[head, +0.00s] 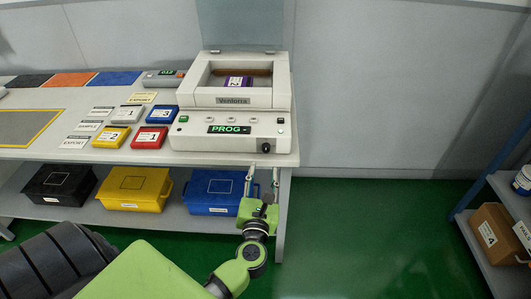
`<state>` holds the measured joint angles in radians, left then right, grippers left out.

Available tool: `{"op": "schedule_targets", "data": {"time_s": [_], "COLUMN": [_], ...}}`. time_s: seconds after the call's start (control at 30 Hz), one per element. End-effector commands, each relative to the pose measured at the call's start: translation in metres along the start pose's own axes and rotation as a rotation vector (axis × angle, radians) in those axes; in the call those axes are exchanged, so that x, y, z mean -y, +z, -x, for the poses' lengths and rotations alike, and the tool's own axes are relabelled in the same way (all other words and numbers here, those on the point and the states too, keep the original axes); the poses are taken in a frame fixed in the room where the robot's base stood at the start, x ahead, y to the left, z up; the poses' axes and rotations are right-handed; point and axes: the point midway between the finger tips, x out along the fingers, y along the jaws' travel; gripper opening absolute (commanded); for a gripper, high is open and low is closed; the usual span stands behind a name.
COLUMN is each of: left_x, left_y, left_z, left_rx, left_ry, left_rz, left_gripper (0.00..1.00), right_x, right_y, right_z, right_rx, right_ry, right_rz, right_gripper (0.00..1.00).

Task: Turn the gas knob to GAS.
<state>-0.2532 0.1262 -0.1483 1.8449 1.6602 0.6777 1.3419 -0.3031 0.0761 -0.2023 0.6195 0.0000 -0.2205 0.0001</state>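My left gripper (263,174) is open and empty, fingers pointing up the picture, below the knob by the table's front edge. It appears apart from the knob. My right gripper is out of view.
Red (149,138), yellow (111,137) and blue (162,114) numbered boxes lie left of the machine. A blue bin (212,192) sits on the shelf below, near my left arm. A shelf with a cardboard box (497,234) stands far right. Green floor between is clear.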

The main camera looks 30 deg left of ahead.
Motion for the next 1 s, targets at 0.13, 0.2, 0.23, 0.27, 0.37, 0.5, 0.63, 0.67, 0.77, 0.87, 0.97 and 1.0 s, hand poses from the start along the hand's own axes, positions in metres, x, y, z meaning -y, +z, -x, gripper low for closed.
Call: {"op": "schedule_targets", "data": {"time_s": [0.13,0.2,0.23,0.27,0.37,0.5,0.63,0.67,0.77,0.87,0.97,1.0], "left_x": [-0.001,0.000,0.000,0.000,0.000,0.000,0.000,0.000,0.000,0.000,0.000,0.000], "left_y": [0.004,0.003,0.002,0.003,0.001,0.000,0.000,0.000,0.000,0.000,0.000,0.000], "left_z": [-0.035,-0.048,-0.053,-0.058,-0.070,-0.081,-0.084,-0.084,-0.084,-0.083,-0.083,-0.083], "left_rx": [0.004,0.004,0.003,0.003,0.002,0.001,0.001,0.001,0.001,0.001,0.001,0.001], "left_ry": [0.001,-0.001,-0.001,0.000,-0.002,-0.001,-0.001,-0.001,-0.001,-0.001,-0.001,-0.001], "left_rz": [-0.003,-0.004,-0.004,-0.004,-0.003,-0.004,-0.003,-0.003,-0.003,-0.003,-0.003,-0.003], "left_gripper": [0.35,0.35,0.35,0.35,0.35,0.35,0.35,0.35,0.35,0.27,0.01,0.00], "right_x": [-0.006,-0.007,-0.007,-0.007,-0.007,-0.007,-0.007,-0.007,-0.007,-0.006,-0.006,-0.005], "right_y": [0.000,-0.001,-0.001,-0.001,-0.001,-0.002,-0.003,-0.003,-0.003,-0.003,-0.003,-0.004], "right_z": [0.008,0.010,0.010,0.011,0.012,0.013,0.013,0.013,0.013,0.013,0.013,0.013], "right_rx": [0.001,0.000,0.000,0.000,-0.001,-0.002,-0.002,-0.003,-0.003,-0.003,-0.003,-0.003], "right_ry": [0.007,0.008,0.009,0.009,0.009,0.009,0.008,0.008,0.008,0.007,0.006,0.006], "right_rz": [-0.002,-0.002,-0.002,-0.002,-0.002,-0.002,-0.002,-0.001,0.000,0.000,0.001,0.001], "right_gripper": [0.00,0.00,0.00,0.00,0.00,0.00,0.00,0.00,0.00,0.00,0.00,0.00]}}
